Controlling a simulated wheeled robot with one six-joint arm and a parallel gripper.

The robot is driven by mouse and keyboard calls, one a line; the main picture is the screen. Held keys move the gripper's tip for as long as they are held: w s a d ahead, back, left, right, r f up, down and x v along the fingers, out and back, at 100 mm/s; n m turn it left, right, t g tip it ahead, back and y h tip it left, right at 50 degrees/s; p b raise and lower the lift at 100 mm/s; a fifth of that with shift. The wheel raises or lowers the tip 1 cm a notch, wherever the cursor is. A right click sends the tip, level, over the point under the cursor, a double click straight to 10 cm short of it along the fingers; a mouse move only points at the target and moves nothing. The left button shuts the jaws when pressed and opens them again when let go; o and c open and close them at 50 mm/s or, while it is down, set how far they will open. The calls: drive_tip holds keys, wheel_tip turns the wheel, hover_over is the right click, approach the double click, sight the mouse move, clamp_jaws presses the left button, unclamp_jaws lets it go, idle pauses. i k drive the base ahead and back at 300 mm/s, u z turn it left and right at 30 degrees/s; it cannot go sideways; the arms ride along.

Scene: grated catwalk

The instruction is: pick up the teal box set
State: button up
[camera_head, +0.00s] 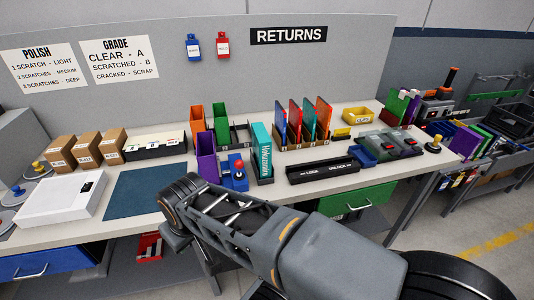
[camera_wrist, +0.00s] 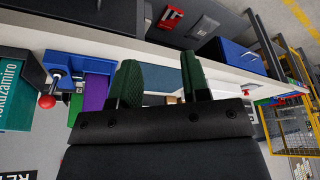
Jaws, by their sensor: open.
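The teal box set (camera_head: 262,155) stands on the workbench in the head view, its lettered spine facing forward, just right of a blue joystick unit. It also shows at the left edge of the wrist view (camera_wrist: 14,98), partly cut off by the frame. My gripper (camera_wrist: 161,82) is open, its two green fingers apart with nothing held between them. In the wrist view the box set lies well to the left of the fingers, not between them. In the head view my arm reaches over the front of the bench, and I cannot make out the fingers there.
The blue joystick unit (camera_head: 236,174) and a purple bin (camera_head: 207,158) stand left of the box set. A rack of colored cases (camera_head: 302,122) is behind right. A black lock/unlock tray (camera_head: 323,172) lies to the right. The blue mat (camera_head: 148,191) is bare.

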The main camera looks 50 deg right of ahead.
sight(261, 141)
drive_tip(key=z, duration=1.4)
